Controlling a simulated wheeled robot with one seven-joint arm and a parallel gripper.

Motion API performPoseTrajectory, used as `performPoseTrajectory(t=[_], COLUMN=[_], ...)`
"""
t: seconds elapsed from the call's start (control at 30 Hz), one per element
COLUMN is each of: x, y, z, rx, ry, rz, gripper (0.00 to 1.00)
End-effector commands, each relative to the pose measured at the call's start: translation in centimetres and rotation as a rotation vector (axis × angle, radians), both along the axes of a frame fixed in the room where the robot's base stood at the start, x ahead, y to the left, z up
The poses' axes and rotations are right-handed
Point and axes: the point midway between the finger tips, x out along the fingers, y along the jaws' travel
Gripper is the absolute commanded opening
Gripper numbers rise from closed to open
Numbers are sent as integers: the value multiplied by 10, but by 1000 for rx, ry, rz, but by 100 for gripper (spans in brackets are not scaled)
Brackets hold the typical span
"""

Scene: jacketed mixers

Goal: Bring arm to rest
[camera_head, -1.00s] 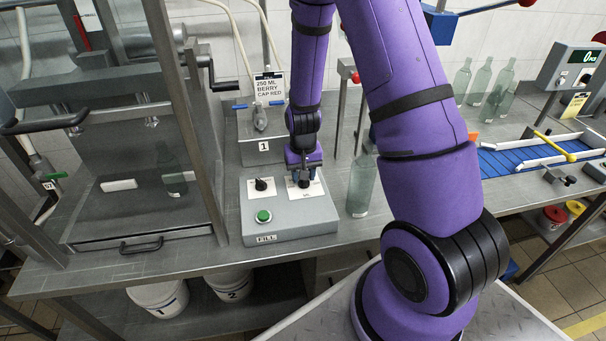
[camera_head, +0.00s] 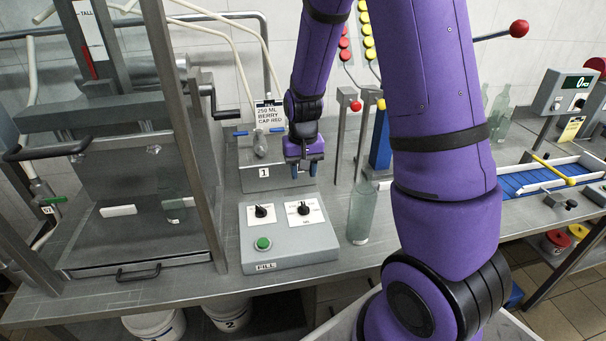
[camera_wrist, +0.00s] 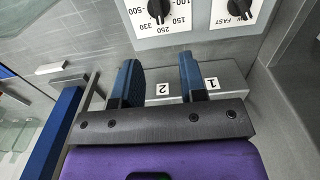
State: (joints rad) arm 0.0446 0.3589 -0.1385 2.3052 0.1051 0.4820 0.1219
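My gripper (camera_head: 304,171) hangs above and behind the grey FILL control box (camera_head: 288,253) in the head view, clear of its two black knobs. The left knob (camera_head: 261,211) and right knob (camera_head: 304,208) sit on white dial plates, and a green button (camera_head: 263,244) is below. In the wrist view my gripper (camera_wrist: 162,72) has its two blue fingers apart with nothing between them. The dial knob (camera_wrist: 160,8) and the FAST-marked knob (camera_wrist: 239,7) show at the top there. A block labelled 2 and 1 (camera_wrist: 228,76) lies beyond the fingers.
A clear bottle (camera_head: 361,212) stands right of the control box. A guarded metal frame (camera_head: 185,150) is at left. A sign reading 250 ML BERRY CAP RED (camera_head: 270,117) stands behind. A blue conveyor (camera_head: 520,182) and a counter display (camera_head: 575,85) are at right.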

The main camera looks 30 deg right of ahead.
Motion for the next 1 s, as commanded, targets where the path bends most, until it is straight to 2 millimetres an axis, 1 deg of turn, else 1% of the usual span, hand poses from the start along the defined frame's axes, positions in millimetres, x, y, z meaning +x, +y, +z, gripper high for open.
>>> performPoseTrajectory(t=[0.4,0.47,0.53,0.57,0.67,0.73,0.87,1.0], x=[0,0,-1,-2,-7,-13,-28,-49], y=[0,1,2,3,9,14,24,34], z=[0,2,9,14,38,59,98,136], rx=[0,1,2,3,8,10,14,13], ry=[0,-4,-12,-19,-47,-73,-121,-173], rz=[0,2,8,12,34,53,94,139], gripper=[38,38,38,38,38,38,38,38])
